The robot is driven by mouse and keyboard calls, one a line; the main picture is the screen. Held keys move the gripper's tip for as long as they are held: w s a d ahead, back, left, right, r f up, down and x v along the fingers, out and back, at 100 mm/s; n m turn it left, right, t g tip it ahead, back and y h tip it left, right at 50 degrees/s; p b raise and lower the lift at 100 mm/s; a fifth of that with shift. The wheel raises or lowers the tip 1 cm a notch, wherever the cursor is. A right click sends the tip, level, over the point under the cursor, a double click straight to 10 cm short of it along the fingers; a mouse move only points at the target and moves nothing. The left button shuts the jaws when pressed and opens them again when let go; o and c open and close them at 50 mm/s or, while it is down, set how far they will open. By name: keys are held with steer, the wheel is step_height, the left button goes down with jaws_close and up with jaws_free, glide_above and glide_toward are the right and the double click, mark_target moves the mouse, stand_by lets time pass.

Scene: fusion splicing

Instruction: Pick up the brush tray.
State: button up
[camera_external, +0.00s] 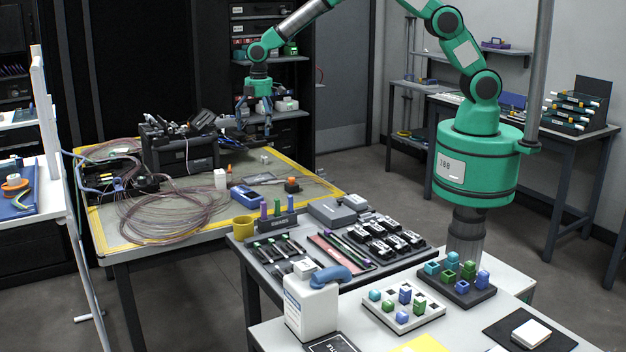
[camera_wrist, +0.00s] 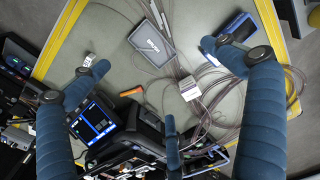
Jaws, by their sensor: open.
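My gripper (camera_external: 254,132) hangs above the back right of the yellow-edged work table, pointing down. In the wrist view its padded blue fingers (camera_wrist: 152,58) are spread wide with nothing between them; a third finger shows lower in the middle. A shallow tray with a reddish base and long thin sticks (camera_external: 340,250) lies on the dark front table; it may be the brush tray, but I cannot tell for certain. It lies well in front of and to the right of my gripper. I cannot identify it in the wrist view.
A black splicing machine (camera_external: 180,148) stands below and left of my gripper. Loose fibre coils (camera_external: 155,215) cover the table's left.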

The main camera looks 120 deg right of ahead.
glide_above(257, 178)
step_height(257, 178, down, 6)
steer(key=r, duration=0.1)
steer(key=shift+s+f, duration=0.1)
steer(key=shift+f, duration=0.15)
steer(key=shift+f+b, duration=0.45)
steer(key=shift+f, duration=3.85)
steer(key=shift+f+b, duration=0.45)
steer(key=shift+f, duration=2.15)
steer(key=shift+c, duration=0.3)
steer(key=c, duration=1.1)
